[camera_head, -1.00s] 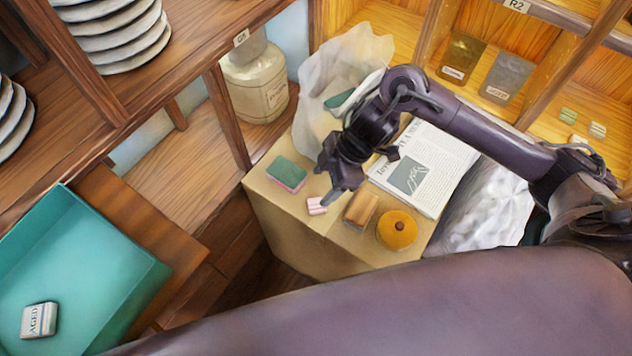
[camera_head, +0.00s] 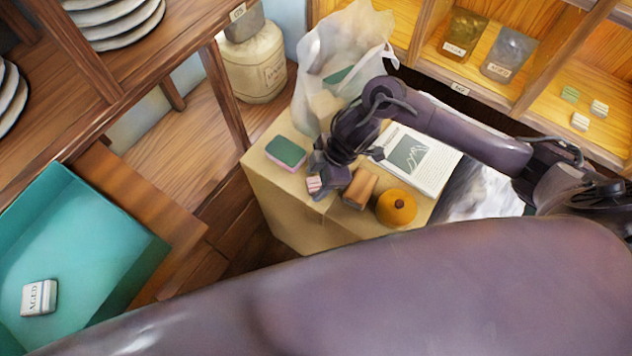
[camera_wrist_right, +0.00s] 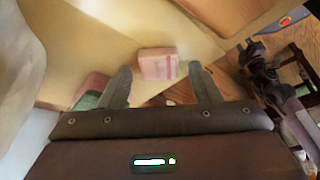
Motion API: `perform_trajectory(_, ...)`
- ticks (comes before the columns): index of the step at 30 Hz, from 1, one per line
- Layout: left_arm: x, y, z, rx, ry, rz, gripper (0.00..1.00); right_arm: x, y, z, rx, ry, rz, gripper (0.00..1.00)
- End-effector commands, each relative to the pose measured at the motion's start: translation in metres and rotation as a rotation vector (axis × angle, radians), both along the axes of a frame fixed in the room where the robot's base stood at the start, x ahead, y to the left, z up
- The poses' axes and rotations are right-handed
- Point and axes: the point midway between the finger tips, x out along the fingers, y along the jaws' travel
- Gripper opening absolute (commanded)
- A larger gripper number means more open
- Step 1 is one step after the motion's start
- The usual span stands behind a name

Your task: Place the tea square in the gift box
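A small pink-and-white block (camera_head: 314,184), which looks like the tea square, lies on the tan counter (camera_head: 285,215) near its front edge. My right gripper (camera_head: 318,178) is low over it. In the right wrist view its two fingers (camera_wrist_right: 160,82) are spread apart, and the pink block (camera_wrist_right: 158,64) sits between and just ahead of the tips, not gripped. A dark jointed part (camera_wrist_right: 262,62) at the wrist view's right may be my left gripper.
A green-and-pink block (camera_head: 287,151) lies left of the gripper. A brown block (camera_head: 360,188) and a round orange pot (camera_head: 396,207) stand close on the right. A pale bag (camera_head: 340,60) and a newspaper (camera_head: 430,160) lie behind. A wooden shelf post (camera_head: 225,100) stands between box and counter.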

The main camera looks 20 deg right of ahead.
Motion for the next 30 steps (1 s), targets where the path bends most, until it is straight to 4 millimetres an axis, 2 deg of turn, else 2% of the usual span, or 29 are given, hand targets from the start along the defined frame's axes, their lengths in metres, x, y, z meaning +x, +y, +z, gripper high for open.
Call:
perform_trajectory(1, 0.000, 0.000, 0.000, 0.000, 0.000, 0.000, 0.40, 0.000, 0.000, 0.000, 0.000, 0.000, 0.000, 0.50)
perform_trajectory(9, 0.000, 0.000, 0.000, 0.000, -0.001, 0.000, 0.40, 0.000, 0.000, 0.000, 0.000, 0.000, 0.000, 0.15)
perform_trajectory(11, 0.000, 0.000, 0.000, 0.000, -0.001, 0.000, 0.40, 0.000, 0.000, 0.000, 0.000, 0.000, 0.000, 0.11)
perform_trajectory(17, 0.000, 0.000, 0.000, 0.000, -0.001, 0.000, 0.40, 0.000, 0.000, 0.001, 0.001, 0.000, 0.000, 0.11)
perform_trajectory(23, 0.001, 0.000, 0.004, 0.000, -0.001, 0.000, 0.40, 0.001, 0.000, 0.016, 0.003, -0.003, 0.000, 0.11)
perform_trajectory(26, 0.000, 0.000, 0.007, 0.000, -0.001, 0.000, 0.40, 0.001, 0.000, 0.032, 0.001, -0.005, 0.000, 0.11)
perform_trajectory(30, 0.000, 0.000, 0.014, 0.000, -0.001, 0.000, 0.40, 0.002, 0.000, 0.067, 0.001, -0.006, 0.002, 0.11)
